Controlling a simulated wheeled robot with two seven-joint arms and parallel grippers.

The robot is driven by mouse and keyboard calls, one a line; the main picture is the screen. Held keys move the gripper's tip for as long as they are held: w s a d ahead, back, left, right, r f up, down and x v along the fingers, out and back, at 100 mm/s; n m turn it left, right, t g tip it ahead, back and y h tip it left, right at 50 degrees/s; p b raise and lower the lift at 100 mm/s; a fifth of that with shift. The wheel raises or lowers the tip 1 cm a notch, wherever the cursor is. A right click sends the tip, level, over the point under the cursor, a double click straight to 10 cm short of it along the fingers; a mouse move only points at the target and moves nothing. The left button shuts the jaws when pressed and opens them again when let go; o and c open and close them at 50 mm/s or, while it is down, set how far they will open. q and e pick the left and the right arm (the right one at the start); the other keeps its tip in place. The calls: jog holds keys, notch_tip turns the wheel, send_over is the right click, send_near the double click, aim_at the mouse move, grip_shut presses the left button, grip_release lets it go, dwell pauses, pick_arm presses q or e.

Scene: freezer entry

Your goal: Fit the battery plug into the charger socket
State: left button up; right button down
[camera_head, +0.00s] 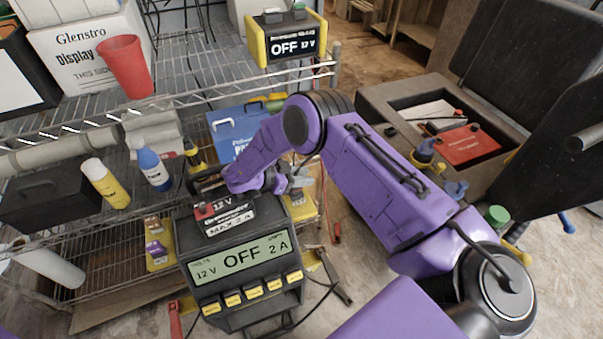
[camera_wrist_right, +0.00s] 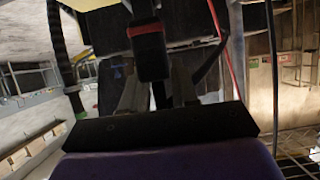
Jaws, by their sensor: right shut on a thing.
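The charger (camera_head: 242,268) stands at the lower middle of the head view, its display reading OFF, 12 V and 2 A above a row of yellow buttons. My right gripper (camera_head: 208,188) is just behind its top edge, partly hidden by my purple wrist. In the right wrist view my right gripper (camera_wrist_right: 158,88) is shut on a black plug (camera_wrist_right: 151,62) with a red band, which points away from my wrist. A dark surface lies close beyond the plug. I cannot make out the socket or whether the plug touches it. My left gripper is not in view.
Another charger (camera_head: 287,40) stands on the upper shelf. An open grey case (camera_head: 385,98) is at the right. Cables hang near the charger.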

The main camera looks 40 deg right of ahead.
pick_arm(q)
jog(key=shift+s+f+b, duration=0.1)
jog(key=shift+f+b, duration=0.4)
pick_arm(e)
jog(key=shift+s+f, duration=0.15)
jog(key=shift+f, duration=0.55)
